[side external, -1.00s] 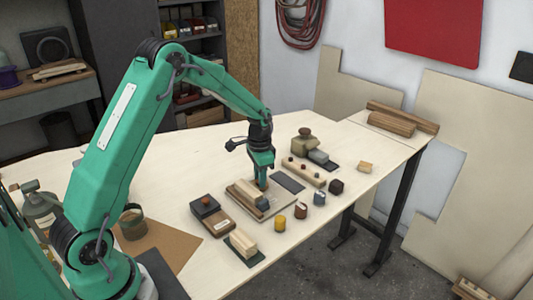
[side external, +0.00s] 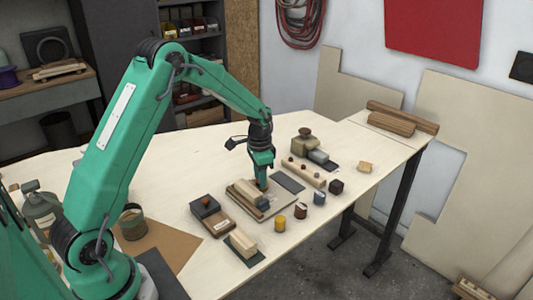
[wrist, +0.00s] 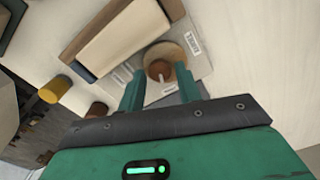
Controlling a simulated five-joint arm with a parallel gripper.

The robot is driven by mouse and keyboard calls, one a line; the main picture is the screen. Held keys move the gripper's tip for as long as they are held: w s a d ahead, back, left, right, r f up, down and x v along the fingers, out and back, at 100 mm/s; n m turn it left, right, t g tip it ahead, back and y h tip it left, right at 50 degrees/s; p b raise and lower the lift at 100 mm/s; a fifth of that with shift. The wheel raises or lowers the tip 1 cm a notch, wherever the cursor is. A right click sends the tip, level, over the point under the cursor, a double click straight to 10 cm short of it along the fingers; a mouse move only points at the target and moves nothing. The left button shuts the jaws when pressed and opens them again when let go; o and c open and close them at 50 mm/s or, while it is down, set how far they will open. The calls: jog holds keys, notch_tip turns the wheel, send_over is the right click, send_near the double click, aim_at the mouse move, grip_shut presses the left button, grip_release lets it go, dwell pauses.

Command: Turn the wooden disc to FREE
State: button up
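The wooden disc (wrist: 179,51) is pale, round and set on a light board (wrist: 205,67), with a brown knob (wrist: 158,69) at its middle. Small printed labels lie on the board around the disc; their words are too small to read. My gripper (wrist: 160,73) is open, one finger on each side of the knob, with gaps showing between fingers and knob. In the side external view my gripper (side external: 262,184) points straight down over the board, and its fingers mostly hide the disc.
Wooden blocks (wrist: 125,35) lie along the board beside the disc. A yellow cylinder (side external: 279,223), a dark cylinder (side external: 300,211) and a grey-blue one (side external: 319,198) stand in front of the board. A dark flat plate (side external: 287,181) lies to its right. The table's left rear is clear.

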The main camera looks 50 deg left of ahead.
jog(key=shift+r, duration=3.85)
jog(key=s+d+r+n+t, duration=0.1)
jog(key=s+d+r, duration=0.2)
jog(key=s+r, duration=0.35)
jog(key=s+d+r+n+t, duration=0.1)
jog(key=s+d+r+t, duration=0.1)
jog(key=s+d+r, duration=0.35)
jog(key=s+d+r+n+t, duration=0.2)
jog(key=s, duration=1.2)
jog(key=shift+s+t, duration=0.2)
jog(key=shift+t, duration=0.1)
